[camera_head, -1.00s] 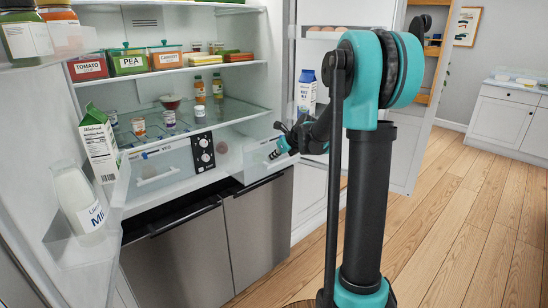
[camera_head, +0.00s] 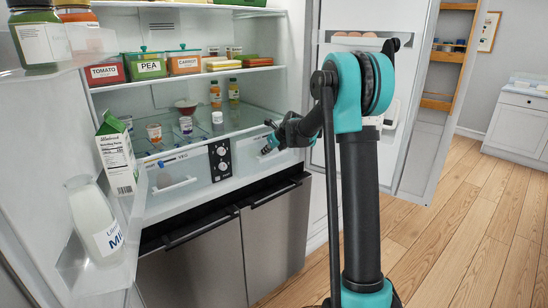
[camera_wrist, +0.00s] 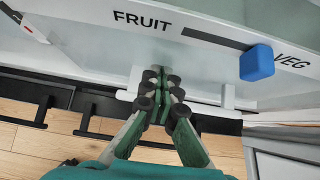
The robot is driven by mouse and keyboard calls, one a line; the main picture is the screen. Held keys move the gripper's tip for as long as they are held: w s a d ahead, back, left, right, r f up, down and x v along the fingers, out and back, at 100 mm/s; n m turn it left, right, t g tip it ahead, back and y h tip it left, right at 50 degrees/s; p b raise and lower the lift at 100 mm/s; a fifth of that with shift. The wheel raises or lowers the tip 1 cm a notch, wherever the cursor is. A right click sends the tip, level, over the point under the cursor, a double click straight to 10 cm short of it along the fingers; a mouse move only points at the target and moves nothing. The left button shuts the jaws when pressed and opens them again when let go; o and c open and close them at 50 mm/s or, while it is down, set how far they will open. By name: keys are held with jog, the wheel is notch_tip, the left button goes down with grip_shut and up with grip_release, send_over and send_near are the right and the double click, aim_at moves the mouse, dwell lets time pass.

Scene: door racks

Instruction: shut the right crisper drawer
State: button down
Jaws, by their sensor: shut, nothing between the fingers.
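The right crisper drawer (camera_head: 246,158) sits low in the fridge, right of a black dial panel. Its front looks about level with that panel; any small gap is hard to judge. In the wrist view its pale front (camera_wrist: 90,45) carries FRUIT and VEG lettering and a slider with a blue knob (camera_wrist: 257,62). A white bar handle (camera_wrist: 205,112) runs across it. My gripper (camera_wrist: 165,84) is shut and empty, its fingertips at the middle of the handle, against or very near the drawer front. In the head view my gripper (camera_head: 268,143) partly covers the drawer.
The left crisper drawer (camera_head: 172,188) is left of the dial panel (camera_head: 221,160). Jars and bottles stand on the glass shelf above. Stainless lower drawers (camera_head: 275,235) with dark handles lie below. The open left door holds a carton (camera_head: 117,155) and a milk bottle (camera_head: 95,220). Wooden floor (camera_head: 450,230) is clear.

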aim_at(261, 145)
jog(key=w+a, duration=0.2)
jog(key=w, duration=0.1)
jog(key=shift+w+a, duration=0.25)
jog(key=shift+a, duration=0.05)
jog(key=shift+w+a+r, duration=0.1)
jog(key=shift+w, duration=0.05)
jog(key=shift+r, duration=0.1)
